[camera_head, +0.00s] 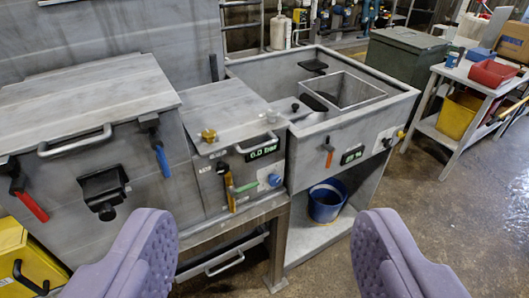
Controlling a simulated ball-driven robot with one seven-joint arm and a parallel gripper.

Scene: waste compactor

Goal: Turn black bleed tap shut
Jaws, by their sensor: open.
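My gripper (262,222) shows as two purple padded fingers at the bottom of the view. The fingers are wide apart with nothing between them, and they are well short of the machine. Several black parts show on the grey compactor (215,110). A small black knob (295,107) sits on top near the middle. A black fitting (104,190) is on the left front, and a small dark knob (388,142) is on the right front. I cannot tell which is the bleed tap, or whether it is open or shut.
The display (262,149) appears to read 0.0 bar. A blue bucket (326,203) stands on the lower shelf. Floor (455,210) is clear at right.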

